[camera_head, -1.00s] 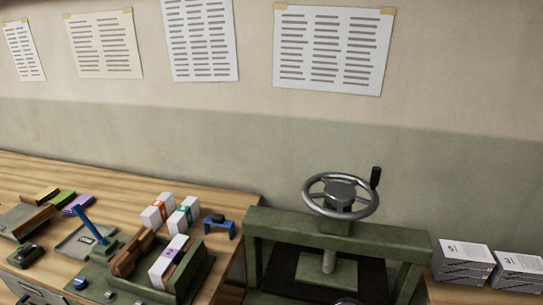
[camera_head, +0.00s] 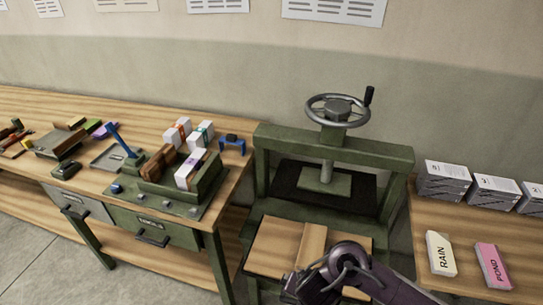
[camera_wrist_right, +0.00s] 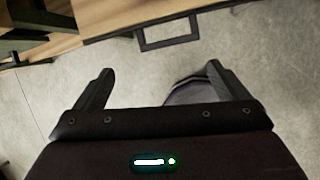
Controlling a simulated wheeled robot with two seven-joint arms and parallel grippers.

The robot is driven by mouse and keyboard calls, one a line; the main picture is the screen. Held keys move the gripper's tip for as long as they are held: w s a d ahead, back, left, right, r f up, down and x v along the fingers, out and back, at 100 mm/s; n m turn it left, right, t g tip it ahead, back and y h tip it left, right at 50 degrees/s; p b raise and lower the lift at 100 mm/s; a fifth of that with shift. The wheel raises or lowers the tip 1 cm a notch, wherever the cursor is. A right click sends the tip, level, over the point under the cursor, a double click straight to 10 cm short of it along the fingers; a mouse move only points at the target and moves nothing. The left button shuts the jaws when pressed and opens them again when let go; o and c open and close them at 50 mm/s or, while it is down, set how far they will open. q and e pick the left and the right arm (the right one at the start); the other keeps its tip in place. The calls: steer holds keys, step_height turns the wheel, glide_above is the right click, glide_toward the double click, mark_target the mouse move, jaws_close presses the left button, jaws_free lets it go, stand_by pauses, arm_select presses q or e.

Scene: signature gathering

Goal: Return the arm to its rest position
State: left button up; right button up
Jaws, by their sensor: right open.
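My right gripper (camera_wrist_right: 160,85) is open and empty in the right wrist view. Its two dark fingers stand wide apart above the grey floor, with a rounded dark shape partly visible between and beyond them. In the head view a dark purple arm link of mine (camera_head: 345,275) comes in at the bottom, in front of the green press (camera_head: 335,152). The right gripper's fingers cannot be made out in the head view. My left gripper is in neither view.
The press has a handwheel (camera_head: 338,110) and a wooden board (camera_head: 278,245) at its front. The left workbench (camera_head: 40,103) carries a green fixture with white bundles (camera_head: 190,171). On the right table are RAIN (camera_head: 440,253) and POND (camera_head: 493,266) blocks and paper stacks (camera_head: 446,181).

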steer(key=s+a+r+m+t+y, duration=0.15)
steer(key=a+r+m, duration=0.45)
steer(key=m, duration=0.8)
steer(key=s+d+m+g, duration=0.1)
steer(key=s+d+m, duration=0.2)
steer(key=d+m, duration=0.25)
steer(key=s+d+r+m+g+h, duration=0.1)
steer(key=s+d+m, duration=0.1)
steer(key=d+m, duration=0.35)
steer(key=s+d+m+g, duration=0.1)
steer(key=s+d+m, duration=0.25)
steer(key=d, duration=0.25)
step_height(320, 180, down, 35)
steer(key=b, duration=0.6)
arm_select(q)
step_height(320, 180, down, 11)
steer(key=b, duration=0.4)
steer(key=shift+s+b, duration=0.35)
arm_select(e)
steer(key=s+d+f+g, duration=0.1)
steer(key=s+f, duration=0.9)
steer(key=f, duration=0.1)
steer(key=s+d+f+g, duration=0.1)
steer(key=s+d+f, duration=0.1)
steer(key=s+f, duration=0.8)
step_height(320, 180, down, 2)
steer(key=shift+s+d+f, duration=0.1)
steer(key=shift+s+d, duration=0.15)
